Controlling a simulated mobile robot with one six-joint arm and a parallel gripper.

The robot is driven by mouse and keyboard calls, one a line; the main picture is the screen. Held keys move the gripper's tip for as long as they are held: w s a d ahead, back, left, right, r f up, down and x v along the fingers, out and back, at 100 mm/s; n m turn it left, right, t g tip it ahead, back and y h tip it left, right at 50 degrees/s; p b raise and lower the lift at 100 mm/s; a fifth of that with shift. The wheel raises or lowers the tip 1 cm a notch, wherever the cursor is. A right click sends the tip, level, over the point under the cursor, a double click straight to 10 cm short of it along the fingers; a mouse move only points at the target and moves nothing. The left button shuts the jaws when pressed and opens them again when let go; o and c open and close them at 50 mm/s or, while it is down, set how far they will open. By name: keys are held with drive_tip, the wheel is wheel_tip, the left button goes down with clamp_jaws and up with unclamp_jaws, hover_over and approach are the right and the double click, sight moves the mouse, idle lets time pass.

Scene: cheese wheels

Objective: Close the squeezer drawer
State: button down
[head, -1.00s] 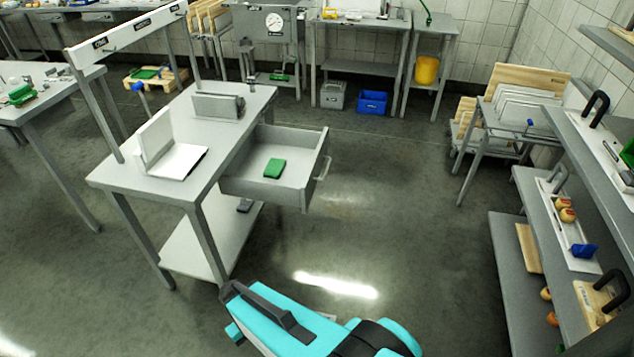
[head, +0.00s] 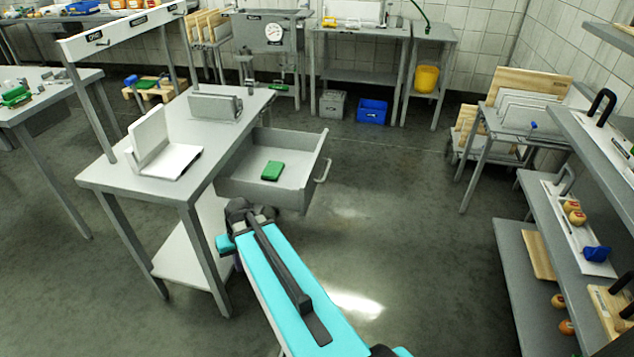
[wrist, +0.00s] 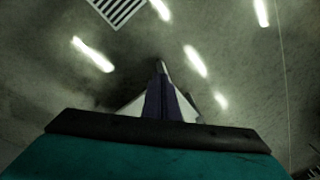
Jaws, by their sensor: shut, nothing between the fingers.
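The grey drawer (head: 292,198) hangs open, pulled out from the right side of the grey steel table (head: 170,178). Its bar handle (head: 323,172) is on the outer front panel. A small green block (head: 272,171) lies flat inside the drawer. My teal and black arm reaches up from the bottom of the head view, its far end low in front of the drawer's near side. I cannot tell from the head view whether it touches the drawer. My gripper (wrist: 161,68) shows in the wrist view as a narrow, shut tip above the floor, holding nothing.
On the table stand a white angled plate (head: 160,150) and a grey block (head: 214,106). A lower shelf (head: 195,255) is under it. Floor to the right of the drawer is clear, up to the shelving rack (head: 520,290) at right and a trolley (head: 485,140) behind.

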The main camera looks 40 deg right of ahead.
drive_tip(key=s+d+r+m+t, duration=0.2)
drive_tip(key=d+r, duration=0.5)
drive_tip(key=d, duration=0.6)
drive_tip(key=s+d+r+m+t+h, duration=0.1)
drive_tip(key=s+d+r+m+t, duration=0.1)
drive_tip(key=d+r, duration=0.5)
drive_tip(key=s+d+r+m+t+h, duration=0.1)
drive_tip(key=s+d+r+m, duration=0.2)
drive_tip(key=d, duration=1.5)
wheel_tip(320, 180, up, 4)
drive_tip(key=shift+s+d+f+t, duration=0.1)
drive_tip(key=shift+s+d+t, duration=0.2)
drive_tip(key=shift+s+t, duration=0.1)
drive_tip(key=shift+w, duration=0.1)
drive_tip(key=w+a+f, duration=0.1)
drive_tip(key=w+f, duration=0.7)
drive_tip(key=w, duration=0.1)
drive_tip(key=shift+w+a+p, duration=0.15)
drive_tip(key=shift+a+p, duration=0.1)
drive_tip(key=shift+p, duration=0.15)
